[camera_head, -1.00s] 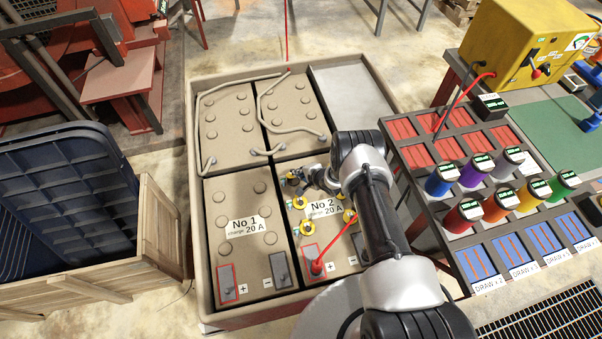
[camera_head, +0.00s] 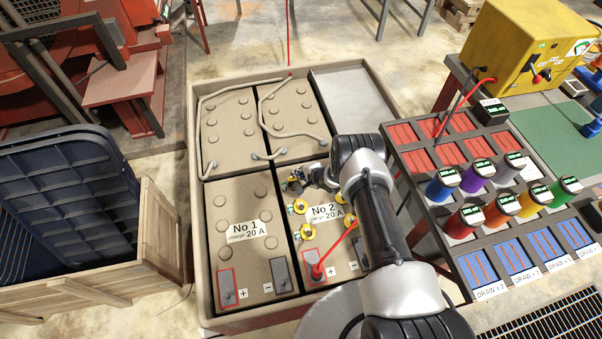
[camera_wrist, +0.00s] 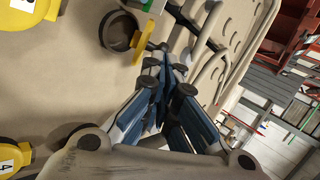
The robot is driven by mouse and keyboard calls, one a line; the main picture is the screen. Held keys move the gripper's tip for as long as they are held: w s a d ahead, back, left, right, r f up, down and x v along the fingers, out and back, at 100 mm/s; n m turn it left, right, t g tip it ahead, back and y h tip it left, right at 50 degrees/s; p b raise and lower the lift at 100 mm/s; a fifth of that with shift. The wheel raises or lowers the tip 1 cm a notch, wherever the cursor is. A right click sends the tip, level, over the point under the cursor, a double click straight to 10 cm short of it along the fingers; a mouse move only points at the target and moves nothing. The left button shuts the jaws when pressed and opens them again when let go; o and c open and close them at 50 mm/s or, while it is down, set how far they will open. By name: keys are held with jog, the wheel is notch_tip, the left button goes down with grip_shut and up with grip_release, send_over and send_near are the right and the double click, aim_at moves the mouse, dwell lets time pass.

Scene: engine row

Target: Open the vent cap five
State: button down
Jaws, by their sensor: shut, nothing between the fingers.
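Battery No 2 (camera_head: 346,259) has several yellow vent caps on its tan top. A cap (camera_head: 301,207) and another cap (camera_head: 305,231) show along its left side. My gripper (camera_head: 292,186) is low over the battery's far left part, by the farthest cap there, which it partly hides. In the wrist view my gripper (camera_wrist: 163,60) is shut and empty. Just left of its fingertips is a yellow cap (camera_wrist: 143,42) beside a dark ring (camera_wrist: 117,31); its number is not readable. A cap marked 4 (camera_wrist: 12,158) is at the lower left. I cannot confirm which cap is five.
Battery No 1 (camera_head: 238,258) stands to the left. Cables run over the far batteries. A red lead (camera_head: 338,250) rises from No 2's near terminal. A bench with coloured canisters (camera_head: 470,216) stands close on the right; a wooden crate (camera_head: 160,235) is at the left.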

jog(key=shift+w+a+r, duration=0.15)
jog(key=shift+w+r, duration=0.05)
jog(key=shift+w, duration=0.4)
jog(key=shift+w+a+r, duration=0.1)
jog(key=shift+w, duration=0.4)
jog(key=shift+w+a, duration=0.25)
jog(key=shift+w, duration=0.9)
jog(key=shift+r, duration=0.15)
